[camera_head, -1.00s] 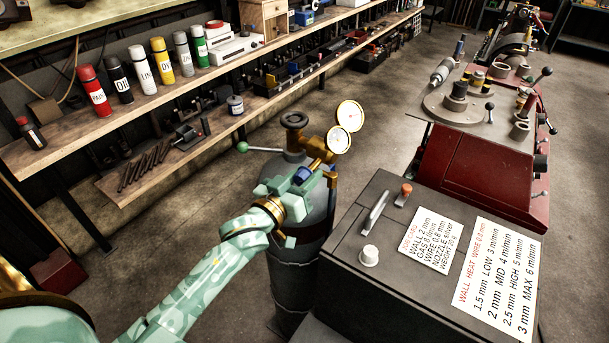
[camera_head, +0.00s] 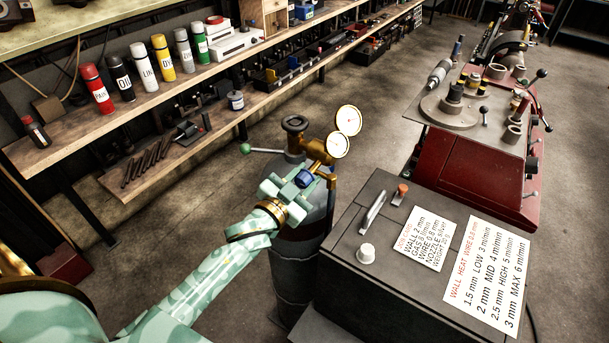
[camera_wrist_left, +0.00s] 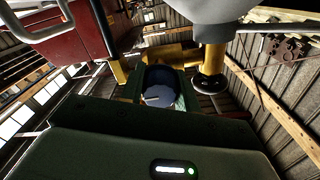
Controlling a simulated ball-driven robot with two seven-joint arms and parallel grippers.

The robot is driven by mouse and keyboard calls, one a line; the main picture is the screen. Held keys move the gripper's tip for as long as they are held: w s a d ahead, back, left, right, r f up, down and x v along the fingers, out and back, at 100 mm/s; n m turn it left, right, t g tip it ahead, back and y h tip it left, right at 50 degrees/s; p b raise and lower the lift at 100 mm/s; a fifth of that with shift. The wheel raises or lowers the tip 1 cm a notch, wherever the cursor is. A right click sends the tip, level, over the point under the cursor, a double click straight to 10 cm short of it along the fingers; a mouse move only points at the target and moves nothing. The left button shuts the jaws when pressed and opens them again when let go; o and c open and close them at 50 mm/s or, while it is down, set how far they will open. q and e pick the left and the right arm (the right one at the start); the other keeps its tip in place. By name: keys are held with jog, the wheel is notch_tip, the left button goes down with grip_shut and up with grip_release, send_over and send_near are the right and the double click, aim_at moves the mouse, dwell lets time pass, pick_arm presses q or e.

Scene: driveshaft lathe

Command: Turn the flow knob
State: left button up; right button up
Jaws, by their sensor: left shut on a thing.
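The flow knob (camera_head: 305,179) is a blue knob on the brass regulator (camera_head: 318,152) of a grey gas cylinder (camera_head: 300,245). Two round white-faced gauges (camera_head: 347,121) stand above it. My left gripper (camera_head: 299,182) has its pale green jaws on either side of the knob and is shut on it. In the left wrist view the dark blue knob (camera_wrist_left: 160,84) sits between the jaws, with its round end partly lit. My right gripper shows in neither view.
A dark machine box (camera_head: 345,222) with a white knob, a handle and printed cards stands right of the cylinder. Behind are shelves with spray cans (camera_head: 143,68) and a red lathe (camera_head: 468,175). Open floor lies between.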

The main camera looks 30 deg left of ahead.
pick_arm(q)
jog(key=shift+m, duration=0.3)
jog(key=o, duration=1)
jog(key=s, duration=0.5)
jog(key=s+a+b, duration=0.1)
jog(key=s, duration=0.4)
jog(key=s+a, duration=0.1)
jog(key=s, duration=0.5)
jog(key=shift+s+a, duration=0.1)
jog(key=shift+a, duration=0.05)
